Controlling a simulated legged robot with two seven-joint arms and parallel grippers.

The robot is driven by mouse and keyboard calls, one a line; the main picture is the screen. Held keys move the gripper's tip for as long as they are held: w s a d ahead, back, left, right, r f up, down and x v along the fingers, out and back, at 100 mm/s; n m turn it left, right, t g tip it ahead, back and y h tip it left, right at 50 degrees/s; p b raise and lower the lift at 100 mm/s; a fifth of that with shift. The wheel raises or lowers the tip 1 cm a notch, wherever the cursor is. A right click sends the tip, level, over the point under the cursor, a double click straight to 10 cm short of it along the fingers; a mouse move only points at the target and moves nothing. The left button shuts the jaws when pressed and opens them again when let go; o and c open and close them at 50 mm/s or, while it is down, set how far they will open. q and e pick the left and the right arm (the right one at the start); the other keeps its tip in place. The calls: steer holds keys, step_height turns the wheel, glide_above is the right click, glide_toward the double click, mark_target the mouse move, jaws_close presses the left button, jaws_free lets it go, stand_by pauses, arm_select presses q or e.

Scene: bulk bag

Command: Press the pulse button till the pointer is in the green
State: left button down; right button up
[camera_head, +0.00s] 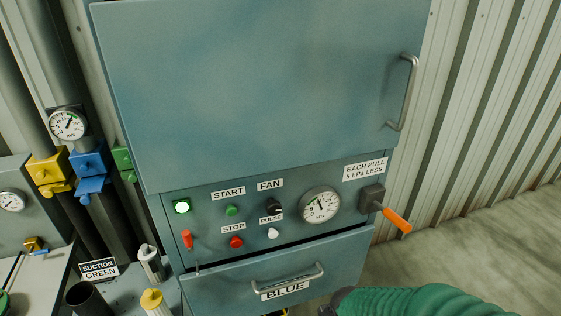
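The white pulse button (273,233) is on the panel of the blue-grey cabinet, just under the PULSE label (271,218). Nothing covers or touches it. A round white dial gauge (320,205) sits to its right. Its dark pointer leans up and slightly left; the green part of this scale is too small to tell. A second gauge (67,124) on the pipe at left has a small green mark at its upper right. Neither of my grippers shows in the head view.
Beside the button are a red stop button (236,242), a green start button (232,210) and a black fan knob (273,207). An orange-handled lever (396,219) sticks out at right. A drawer handle (289,281) is below. A green ribbed hose (430,301) crosses the bottom right.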

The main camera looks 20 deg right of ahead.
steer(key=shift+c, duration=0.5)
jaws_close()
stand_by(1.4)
